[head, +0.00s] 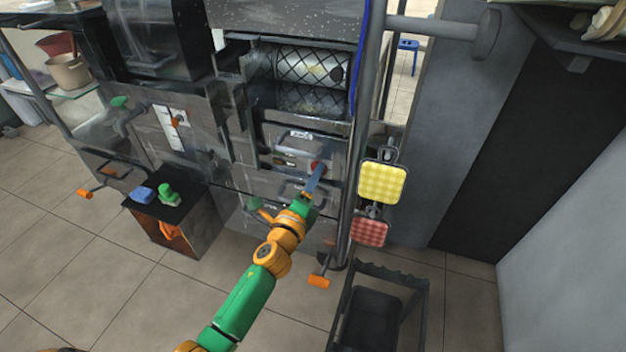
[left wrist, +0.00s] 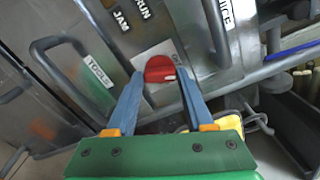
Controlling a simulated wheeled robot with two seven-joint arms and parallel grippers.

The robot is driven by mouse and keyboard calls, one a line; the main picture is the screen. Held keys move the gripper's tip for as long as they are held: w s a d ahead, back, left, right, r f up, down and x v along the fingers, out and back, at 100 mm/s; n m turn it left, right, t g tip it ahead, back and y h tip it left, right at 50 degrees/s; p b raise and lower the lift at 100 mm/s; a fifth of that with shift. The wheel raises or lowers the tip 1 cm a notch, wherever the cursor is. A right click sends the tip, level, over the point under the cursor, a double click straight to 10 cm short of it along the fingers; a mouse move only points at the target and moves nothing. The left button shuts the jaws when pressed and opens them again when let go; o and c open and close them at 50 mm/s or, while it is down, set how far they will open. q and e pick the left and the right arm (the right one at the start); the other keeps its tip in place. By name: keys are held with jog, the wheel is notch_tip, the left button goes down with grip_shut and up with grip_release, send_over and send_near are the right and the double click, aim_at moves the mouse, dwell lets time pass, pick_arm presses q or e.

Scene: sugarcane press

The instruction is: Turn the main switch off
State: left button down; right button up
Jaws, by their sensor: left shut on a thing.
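The main switch is a red knob (head: 318,166) on a light plate on the front of the metal press. In the left wrist view the red knob (left wrist: 160,69) sits between the blue fingers of my left gripper (left wrist: 161,82), one on each side. The gripper is shut on the knob. In the head view my left gripper (head: 314,182) reaches up to the panel from below, its fingers covering part of the switch. The knob's exact setting is hard to read, and the lettering beside it is partly hidden. My right gripper is not in view.
A handle labelled TOOLS (left wrist: 97,70) and one labelled JUICE (left wrist: 219,30) flank the switch. Yellow (head: 382,183) and red (head: 369,232) pads hang to the right. A black stand (head: 168,208) holds blue and green items at left. A dark bin (head: 372,318) stands at lower right.

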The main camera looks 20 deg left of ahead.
pick_arm(q)
jog(key=shift+n, duration=2.2)
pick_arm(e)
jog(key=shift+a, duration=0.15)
pick_arm(q)
jog(key=shift+c, duration=1.4)
grip_release()
jog(key=shift+s, duration=0.1)
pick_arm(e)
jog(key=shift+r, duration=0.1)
pick_arm(q)
jog(key=s+p, duration=0.1)
jog(key=s, duration=0.6)
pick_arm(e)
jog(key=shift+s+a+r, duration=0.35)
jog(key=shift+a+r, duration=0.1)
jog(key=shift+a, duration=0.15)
